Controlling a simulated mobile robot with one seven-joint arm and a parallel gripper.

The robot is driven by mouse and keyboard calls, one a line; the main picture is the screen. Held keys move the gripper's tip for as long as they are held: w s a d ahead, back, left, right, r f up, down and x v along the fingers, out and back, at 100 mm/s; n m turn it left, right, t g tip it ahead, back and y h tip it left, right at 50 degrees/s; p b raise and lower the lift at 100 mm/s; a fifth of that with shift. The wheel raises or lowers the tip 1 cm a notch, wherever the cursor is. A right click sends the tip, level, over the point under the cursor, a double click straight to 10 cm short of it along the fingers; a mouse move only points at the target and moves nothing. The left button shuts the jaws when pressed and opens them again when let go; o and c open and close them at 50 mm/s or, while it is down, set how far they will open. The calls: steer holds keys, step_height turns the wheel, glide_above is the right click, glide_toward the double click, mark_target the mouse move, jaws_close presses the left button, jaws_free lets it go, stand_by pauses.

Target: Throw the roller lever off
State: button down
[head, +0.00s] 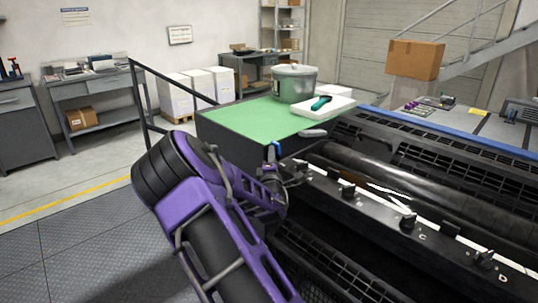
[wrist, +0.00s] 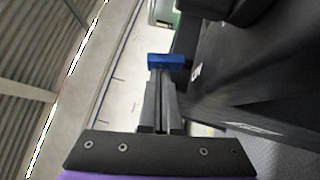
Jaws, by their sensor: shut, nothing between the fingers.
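A small lever with a blue grip (head: 276,148) stands at the near end of the black press unit, by the corner of the green-topped cabinet. In the wrist view a blue block (wrist: 168,60), seemingly the same grip, lies across the tips of my fingers. My gripper (head: 293,170) is beside the lever in the head view, partly hidden by my purple arm. In the wrist view my gripper (wrist: 160,78) has its fingers together with nothing between them. Whether the fingertips touch the blue grip cannot be told. The lever's pivot is hidden.
The green-topped cabinet (head: 240,124) carries a lidded pot (head: 294,84) and a white tray (head: 325,106) with a teal-handled tool. A dark roller (head: 400,185) and a rail with black knobs (head: 408,221) run to the right. Open floor lies to the left.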

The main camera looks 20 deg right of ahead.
steer(key=w+d+r+m+g+y+p, duration=0.1)
steer(key=w+d+m+g+y+p, duration=0.1)
steer(key=d+m+g+p, duration=0.2)
steer(key=shift+w+d+r+m+g, duration=0.3)
steer(key=shift+w+d+r+m, duration=0.15)
steer(key=shift+d, duration=1.2)
steer(key=shift+f, duration=0.15)
